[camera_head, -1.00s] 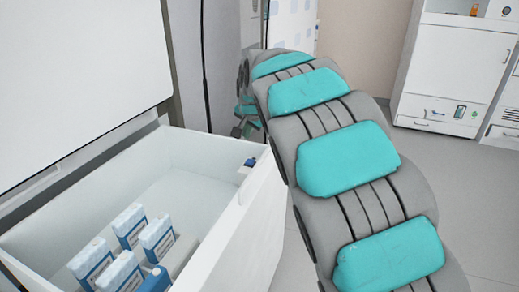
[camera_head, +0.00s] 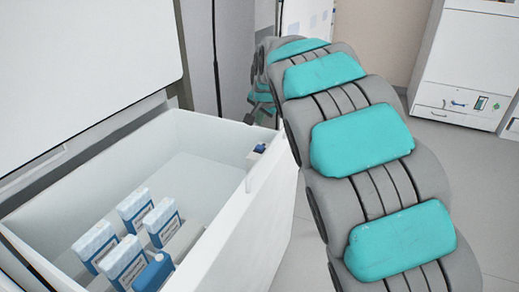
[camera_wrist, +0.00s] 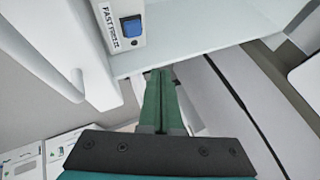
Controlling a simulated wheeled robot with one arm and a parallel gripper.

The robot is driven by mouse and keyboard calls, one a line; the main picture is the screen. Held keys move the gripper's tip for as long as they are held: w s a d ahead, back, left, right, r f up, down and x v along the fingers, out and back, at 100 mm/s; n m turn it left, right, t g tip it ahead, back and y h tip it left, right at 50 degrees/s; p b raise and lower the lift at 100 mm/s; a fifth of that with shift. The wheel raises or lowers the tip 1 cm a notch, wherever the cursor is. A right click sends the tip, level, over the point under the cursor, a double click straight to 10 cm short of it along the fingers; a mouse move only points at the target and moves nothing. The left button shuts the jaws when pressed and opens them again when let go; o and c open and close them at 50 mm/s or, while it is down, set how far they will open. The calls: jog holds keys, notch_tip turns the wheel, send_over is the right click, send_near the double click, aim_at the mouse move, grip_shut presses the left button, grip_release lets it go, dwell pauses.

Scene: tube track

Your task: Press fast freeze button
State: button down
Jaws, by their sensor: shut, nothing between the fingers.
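The fast freeze button (camera_wrist: 131,27) is a blue square on a white panel labelled "FAST FREEZE" in the wrist view, at the upper left. The button also shows in the head view as a small blue spot (camera_head: 259,148) on the right inner wall of the open chest freezer (camera_head: 222,211). My gripper (camera_wrist: 160,72) has its green fingers together and empty in the wrist view. Its tips appear below and to the right of the button in the picture, apart from it. The head view does not show my fingertips clearly.
The freezer's raised white lid (camera_head: 85,70) stands at the left. Several blue-and-white boxes (camera_head: 133,210) stand inside the freezer. A white cabinet (camera_head: 468,60) stands at the far right. The floor (camera_head: 450,165) between is clear.

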aim_at(258, 145)
notch_tip(258, 145, down, 6)
jog(key=shift+f+b, duration=0.25)
jog(key=shift+b, duration=1)
jog(key=shift+f, duration=0.15)
dwell(1.0)
jog(key=shift+f, duration=0.25)
jog(key=shift+f+b, duration=0.3)
jog(key=shift+f, duration=0.25)
dwell(0.8)
jog(key=shift+r, duration=0.1)
jog(key=shift+r+p, duration=0.4)
jog(key=shift+r, duration=0.45)
jog(key=shift+r, duration=0.1)
jog(key=shift+r+p, duration=1.15)
jog(key=shift+r, duration=1.3)
